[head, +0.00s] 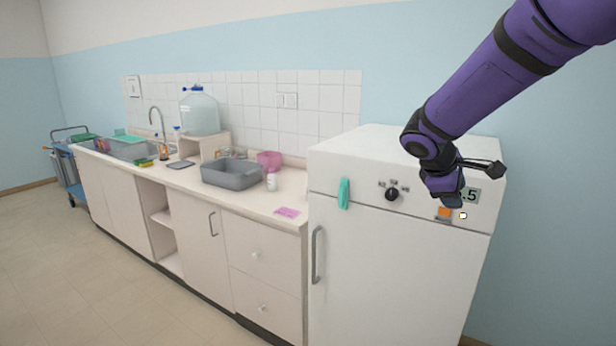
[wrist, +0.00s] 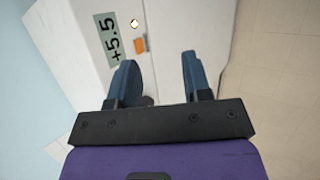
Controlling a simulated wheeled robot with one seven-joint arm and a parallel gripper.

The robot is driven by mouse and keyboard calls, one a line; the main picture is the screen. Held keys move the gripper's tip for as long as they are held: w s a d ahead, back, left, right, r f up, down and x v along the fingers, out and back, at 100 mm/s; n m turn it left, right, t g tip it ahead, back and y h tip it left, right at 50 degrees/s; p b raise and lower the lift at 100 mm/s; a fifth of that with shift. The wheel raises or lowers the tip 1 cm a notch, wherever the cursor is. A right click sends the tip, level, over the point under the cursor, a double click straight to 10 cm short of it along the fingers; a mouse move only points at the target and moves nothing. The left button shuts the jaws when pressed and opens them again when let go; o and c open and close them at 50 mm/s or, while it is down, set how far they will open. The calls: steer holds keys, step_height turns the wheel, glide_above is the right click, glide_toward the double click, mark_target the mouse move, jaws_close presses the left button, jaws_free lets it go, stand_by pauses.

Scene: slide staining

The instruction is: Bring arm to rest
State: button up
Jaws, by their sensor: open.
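My purple arm reaches in from the top right of the head view. My gripper (head: 450,198) hangs in front of the upper right of the white fridge (head: 390,270). In the wrist view my gripper (wrist: 158,75) shows two blue fingers set well apart with nothing between them. In the head view the gripper partly covers the label (head: 469,196). I cannot tell whether the gripper touches the fridge.
A teal cloth or glove (head: 343,193) hangs on the fridge front. The floor (head: 110,285) in front is clear.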

steer(key=s+r+m+y, duration=0.2)
steer(key=s+m, duration=0.1)
steer(key=s, duration=0.7)
steer(key=s+r+m+t+y, duration=0.1)
steer(key=s+m, duration=0.3)
steer(key=s, duration=0.6)
steer(key=s+a+r+m+y, duration=0.1)
steer(key=s+r+m+y, duration=0.2)
steer(key=s, duration=0.7)
steer(key=shift+s+r+m+t+y, duration=0.15)
steer(key=shift+s+m+t+y, duration=0.15)
steer(key=shift+m+y, duration=0.25)
